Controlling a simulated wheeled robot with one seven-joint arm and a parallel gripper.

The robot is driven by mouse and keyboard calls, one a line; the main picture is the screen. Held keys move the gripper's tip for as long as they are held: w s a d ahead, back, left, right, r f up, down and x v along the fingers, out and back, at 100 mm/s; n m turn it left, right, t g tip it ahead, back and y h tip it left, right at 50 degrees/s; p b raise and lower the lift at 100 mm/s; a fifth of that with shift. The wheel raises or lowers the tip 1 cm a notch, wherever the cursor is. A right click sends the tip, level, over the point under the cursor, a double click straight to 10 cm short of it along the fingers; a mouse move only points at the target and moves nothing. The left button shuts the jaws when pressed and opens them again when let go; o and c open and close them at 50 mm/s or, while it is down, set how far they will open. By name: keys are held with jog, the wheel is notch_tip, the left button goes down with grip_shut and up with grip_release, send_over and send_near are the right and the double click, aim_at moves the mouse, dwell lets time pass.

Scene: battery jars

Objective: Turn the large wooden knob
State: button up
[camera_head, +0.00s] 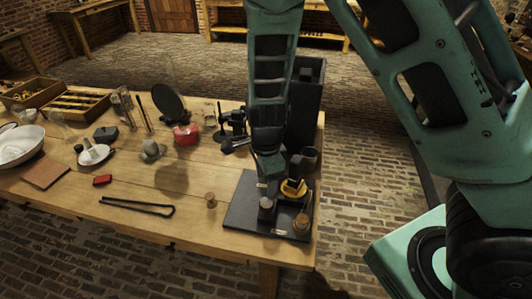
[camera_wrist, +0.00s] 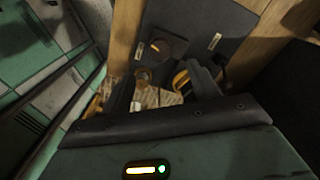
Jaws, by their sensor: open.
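A dark board (camera_head: 243,208) lies at the right end of the table, and it shows in the wrist view (camera_wrist: 205,20). A broad round knob (camera_head: 266,208) with a pale line on top stands on its left part; it also shows in the wrist view (camera_wrist: 165,48). It looks like the large wooden knob, though its material is hard to tell. A narrower brown post (camera_head: 301,224) stands at the front right, also seen in the wrist view (camera_wrist: 142,76). My gripper (camera_head: 281,177) is open above the board's back right, apart from the round knob. Its fingers (camera_wrist: 161,88) show in the wrist view.
A yellow ring-shaped part (camera_head: 293,189) sits on the board close to my gripper. A small wooden cylinder (camera_head: 211,200) and black tongs (camera_head: 137,206) lie left of the board. A tall dark box (camera_head: 308,95) stands behind. The table's right edge is close.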

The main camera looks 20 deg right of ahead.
notch_tip(320, 180, up, 9)
jog(key=shift+f+p, duration=0.2)
jog(key=shift+p, duration=0.2)
jog(key=s+a+r+n, duration=0.2)
jog(key=s+n, duration=0.4)
jog(key=n, duration=0.2)
jog(key=s+a+r+n+b, duration=0.1)
jog(key=s+r+n, duration=0.2)
jog(key=s+n, duration=0.4)
jog(key=s+a+r+n, duration=0.2)
jog(key=s+n, duration=0.5)
jog(key=n, duration=0.4)
jog(key=shift+s+a+r+y+b, duration=0.15)
jog(key=shift+a+r+y+b, duration=0.15)
jog(key=shift+a+r, duration=0.1)
jog(key=shift+d, duration=0.1)
